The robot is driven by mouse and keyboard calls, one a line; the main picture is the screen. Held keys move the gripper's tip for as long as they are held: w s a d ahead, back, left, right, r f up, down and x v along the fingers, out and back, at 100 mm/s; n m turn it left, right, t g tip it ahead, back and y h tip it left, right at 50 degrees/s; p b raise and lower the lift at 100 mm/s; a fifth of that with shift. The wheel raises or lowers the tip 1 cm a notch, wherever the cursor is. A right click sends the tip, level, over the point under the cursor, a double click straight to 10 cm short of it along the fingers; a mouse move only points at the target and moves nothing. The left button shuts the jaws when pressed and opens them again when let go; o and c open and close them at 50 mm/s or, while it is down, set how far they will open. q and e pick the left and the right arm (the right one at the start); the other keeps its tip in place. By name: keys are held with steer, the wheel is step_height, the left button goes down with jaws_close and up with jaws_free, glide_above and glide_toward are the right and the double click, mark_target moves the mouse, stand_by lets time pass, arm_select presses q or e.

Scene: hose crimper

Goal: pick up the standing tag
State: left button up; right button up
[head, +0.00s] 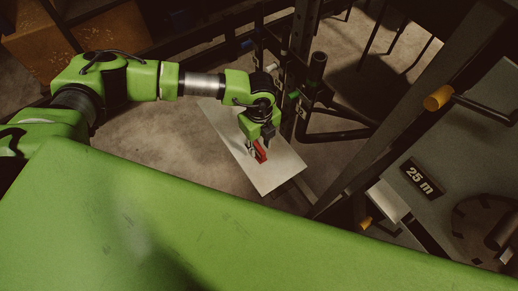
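A small red piece (261,152), which looks like the tag, stands on a pale board (268,178) in the middle of the head view. My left gripper (256,149) points down at the board, with its fingertips right at the red piece. The gripper hides part of the piece. I cannot tell whether the fingers are closed on it or only around or beside it. My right gripper is not in view.
Dark metal posts and a bent tube (340,135) stand just right of and behind the board. A grey panel with a "25 m" label (422,178) and an orange-handled lever (438,98) is at the right. A wooden cabinet (35,48) is at the far left.

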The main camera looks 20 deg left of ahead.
mark_target(259, 147)
arm_select(q)
step_height(259, 147, down, 2)
steer(key=shift+a+f, duration=0.1)
steer(key=shift+f, duration=0.35)
jaws_close()
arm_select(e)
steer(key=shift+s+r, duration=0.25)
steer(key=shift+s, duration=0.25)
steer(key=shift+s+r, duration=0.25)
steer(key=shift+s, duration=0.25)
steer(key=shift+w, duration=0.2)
